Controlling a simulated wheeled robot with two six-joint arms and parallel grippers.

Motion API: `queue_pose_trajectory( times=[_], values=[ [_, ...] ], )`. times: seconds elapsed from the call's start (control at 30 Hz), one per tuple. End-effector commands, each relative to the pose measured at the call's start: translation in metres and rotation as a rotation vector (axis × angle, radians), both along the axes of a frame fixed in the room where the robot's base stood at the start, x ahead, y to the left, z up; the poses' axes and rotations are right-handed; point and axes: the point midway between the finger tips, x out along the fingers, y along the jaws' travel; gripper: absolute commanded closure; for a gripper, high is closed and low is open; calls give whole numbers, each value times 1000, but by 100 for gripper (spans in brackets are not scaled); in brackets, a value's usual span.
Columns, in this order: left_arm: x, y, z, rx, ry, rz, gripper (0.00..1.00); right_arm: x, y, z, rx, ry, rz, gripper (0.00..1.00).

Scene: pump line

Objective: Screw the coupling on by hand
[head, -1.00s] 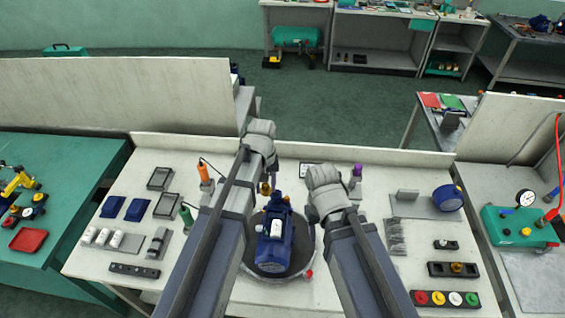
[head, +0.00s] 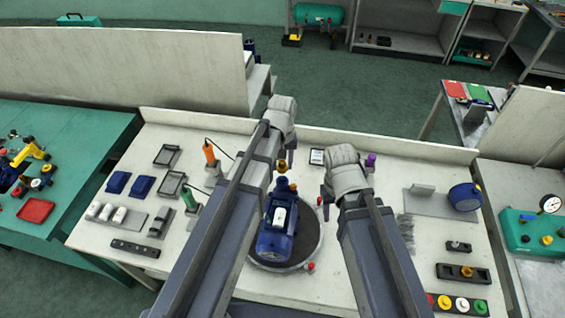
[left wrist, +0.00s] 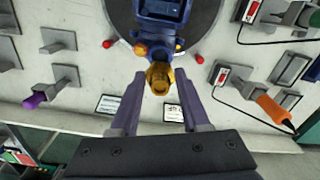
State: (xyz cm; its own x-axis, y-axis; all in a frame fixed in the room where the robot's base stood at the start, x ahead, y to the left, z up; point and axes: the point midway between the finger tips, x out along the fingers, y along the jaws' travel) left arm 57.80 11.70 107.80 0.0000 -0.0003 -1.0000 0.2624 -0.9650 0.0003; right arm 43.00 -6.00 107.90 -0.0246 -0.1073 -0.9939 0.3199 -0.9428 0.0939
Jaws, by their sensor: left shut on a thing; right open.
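A blue pump (head: 277,232) with a white label stands on a dark round plate (head: 262,262) in the middle of the bench. The brass coupling (left wrist: 160,76) is between the fingertips of my left gripper (left wrist: 160,84), shut on it. In the head view the coupling (head: 282,165) shows just behind the pump's port. My right gripper (head: 328,198) hangs right of the port, open; its fingers are mostly hidden by its wrist.
An orange-handled tool (head: 209,153) and a green-handled tool (head: 188,197) stand left of my left arm. A purple-handled tool (head: 370,160) stands behind my right gripper. A blue round part (head: 464,197) lies at right. Red knobs (head: 311,266) edge the plate.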

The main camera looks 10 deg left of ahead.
Motion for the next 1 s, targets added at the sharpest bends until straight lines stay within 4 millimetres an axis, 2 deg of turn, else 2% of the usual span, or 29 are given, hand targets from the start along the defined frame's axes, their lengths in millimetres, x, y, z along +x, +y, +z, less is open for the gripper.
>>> queue_pose_trajectory(
  times=[0.03,0.4,1.0],
  values=[
    [0,0,-10,0,0,0,100,0,0,-9,0,0,1,50],
    [0,0,-42,0,0,0,100,0,0,-42,-2,0,8,50],
    [0,0,-45,0,0,0,100,0,0,-45,-2,0,9,50]
  ],
)
